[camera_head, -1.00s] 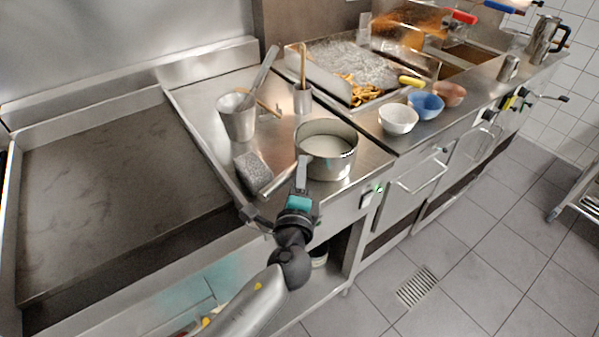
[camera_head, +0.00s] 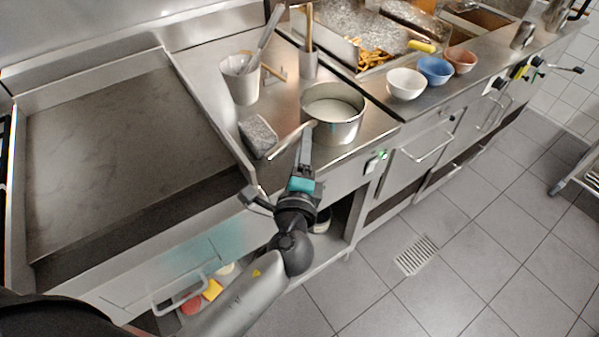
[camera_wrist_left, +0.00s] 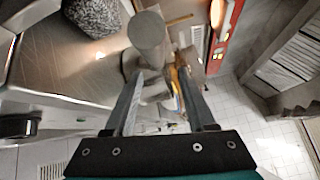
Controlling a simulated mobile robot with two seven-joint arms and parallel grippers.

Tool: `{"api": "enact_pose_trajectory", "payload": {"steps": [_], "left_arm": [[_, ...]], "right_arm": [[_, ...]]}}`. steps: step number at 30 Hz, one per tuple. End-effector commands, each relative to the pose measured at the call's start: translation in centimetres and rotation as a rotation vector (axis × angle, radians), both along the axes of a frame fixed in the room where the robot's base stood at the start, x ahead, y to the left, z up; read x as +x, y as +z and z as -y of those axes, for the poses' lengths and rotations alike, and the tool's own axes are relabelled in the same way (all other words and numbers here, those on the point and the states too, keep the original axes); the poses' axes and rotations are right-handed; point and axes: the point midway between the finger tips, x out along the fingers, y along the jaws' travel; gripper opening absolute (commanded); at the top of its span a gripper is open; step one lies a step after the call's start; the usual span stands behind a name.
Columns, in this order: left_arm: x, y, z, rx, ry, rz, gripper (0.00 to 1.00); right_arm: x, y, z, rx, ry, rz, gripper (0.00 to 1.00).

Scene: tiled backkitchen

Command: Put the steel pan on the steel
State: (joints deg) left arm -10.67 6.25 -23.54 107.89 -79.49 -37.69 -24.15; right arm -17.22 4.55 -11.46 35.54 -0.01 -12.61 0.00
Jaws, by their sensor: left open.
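The steel pan (camera_head: 345,130), round with a pale inside, stands upright on the steel worktop (camera_head: 210,62) near its front edge. Its handle (camera_head: 286,142) points to the lower left. My left gripper (camera_head: 306,136) is open, with its fingers reaching up to the pan's near side by the handle. In the left wrist view, the two fingers (camera_wrist_left: 158,80) are apart, and a blurred round grey end, apparently the handle (camera_wrist_left: 147,38), shows just beyond and between them. I cannot tell whether they touch it. My right gripper is not in view.
A grey block (camera_head: 258,135), a steel pot with utensils (camera_head: 240,82) and a small holder (camera_head: 309,65) stand near the pan. White (camera_head: 405,85), blue (camera_head: 434,70) and brown (camera_head: 461,60) bowls are to the right. The wide dark griddle (camera_head: 120,150) at left is bare.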

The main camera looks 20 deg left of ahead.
Motion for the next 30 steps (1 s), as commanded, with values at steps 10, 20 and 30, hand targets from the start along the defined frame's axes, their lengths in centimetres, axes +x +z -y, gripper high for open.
{"api": "enact_pose_trajectory", "payload": {"steps": [10, 20, 30], "left_arm": [[-6.0, 0.0, 1.4, -0.001, 0.000, -0.002, 0.56], [-7.7, 0.2, 1.7, -0.001, 0.000, 0.000, 0.56], [-7.6, -4.8, 2.0, -0.059, -0.021, -0.108, 0.56]], "right_arm": [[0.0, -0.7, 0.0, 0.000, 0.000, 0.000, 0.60], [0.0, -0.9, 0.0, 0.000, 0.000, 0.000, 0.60], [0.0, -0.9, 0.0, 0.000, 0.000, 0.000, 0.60]]}}
